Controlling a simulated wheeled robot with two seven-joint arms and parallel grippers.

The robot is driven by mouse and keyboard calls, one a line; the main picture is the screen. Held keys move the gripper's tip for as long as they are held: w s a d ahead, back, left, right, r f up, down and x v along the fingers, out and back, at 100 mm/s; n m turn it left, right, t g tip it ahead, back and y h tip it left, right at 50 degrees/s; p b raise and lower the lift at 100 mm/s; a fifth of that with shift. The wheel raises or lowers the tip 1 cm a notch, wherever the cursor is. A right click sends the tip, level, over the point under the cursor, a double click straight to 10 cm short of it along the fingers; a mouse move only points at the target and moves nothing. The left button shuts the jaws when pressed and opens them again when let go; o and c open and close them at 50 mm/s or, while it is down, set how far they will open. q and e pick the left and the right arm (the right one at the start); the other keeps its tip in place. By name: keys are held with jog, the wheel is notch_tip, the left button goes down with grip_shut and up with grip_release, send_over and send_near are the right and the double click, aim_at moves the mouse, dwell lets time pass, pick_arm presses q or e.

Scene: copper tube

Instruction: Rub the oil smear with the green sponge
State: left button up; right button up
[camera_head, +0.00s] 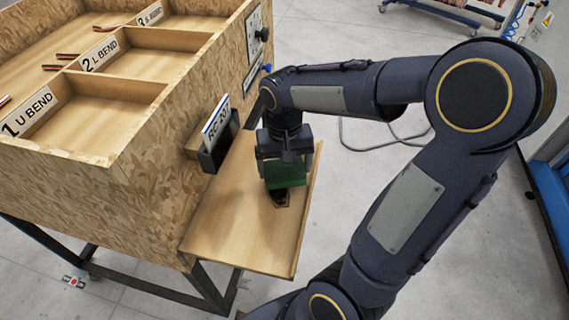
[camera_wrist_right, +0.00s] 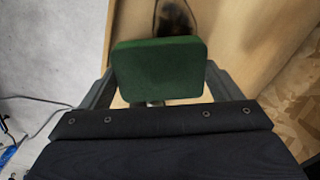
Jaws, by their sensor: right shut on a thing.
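The green sponge (camera_head: 286,174) is in my right gripper (camera_head: 286,160), over the wooden shelf (camera_head: 235,215). It also shows in the right wrist view (camera_wrist_right: 159,70), between the two fingers of the right gripper (camera_wrist_right: 158,85). The dark oil smear (camera_head: 279,198) lies on the shelf just in front of and partly under the sponge in the head view. It shows at the top of the right wrist view (camera_wrist_right: 175,18), beyond the sponge. I cannot tell whether the sponge touches the shelf. My left gripper is not in view.
A chipboard sorting box with labelled compartments (camera_head: 130,90) stands at the left. A dark holder (camera_head: 212,152) with a white and blue card is fixed to its side beside the shelf. The shelf's near part is clear. A cable (camera_head: 380,145) lies on the grey floor.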

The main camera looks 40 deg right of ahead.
jog(key=shift+f+b, duration=0.8)
jog(key=shift+f, duration=0.25)
jog(key=shift+a, duration=0.1)
jog(key=shift+s+a+r, duration=0.15)
jog(key=shift+s+a, duration=1.05)
jog(key=shift+a, duration=0.2)
jog(key=shift+s+a, duration=1.2)
jog(key=shift+a, duration=0.3)
jog(key=shift+w+d, duration=1.2)
jog(key=shift+d, duration=0.3)
jog(key=shift+w+d+f+p, duration=0.1)
jog(key=shift+w+d+p, duration=0.05)
jog(key=shift+w+d, duration=0.55)
jog(key=shift+w+d+f+p, duration=0.15)
jog(key=shift+w+d, duration=0.3)
jog(key=shift+d, duration=0.35)
